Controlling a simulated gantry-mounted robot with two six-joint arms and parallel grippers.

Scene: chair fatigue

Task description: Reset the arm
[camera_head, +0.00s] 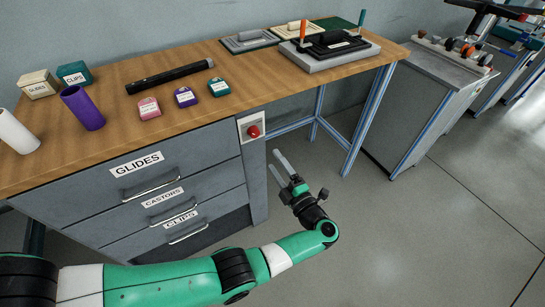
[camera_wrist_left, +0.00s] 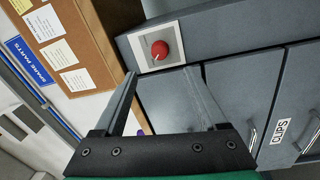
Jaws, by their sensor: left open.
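My left gripper (camera_head: 280,166) is open and empty in the head view. Its two fingers point up and back toward the workbench, in front of the drawer unit's right end. A red push button (camera_head: 253,131) on a white plate is just above and left of the fingertips. In the left wrist view the red button (camera_wrist_left: 160,49) shows beyond the open gripper (camera_wrist_left: 164,80). The fingers look apart from the button, though the exact distance is hard to tell. My right gripper is not in view.
The wooden workbench (camera_head: 120,110) holds small labelled boxes, a purple cylinder (camera_head: 83,107), a black bar (camera_head: 169,77) and a grey fixture (camera_head: 328,52). Below are drawers (camera_head: 150,185) marked GLIDES, CASTORS and CLIPS. The floor (camera_head: 430,230) to the right is clear.

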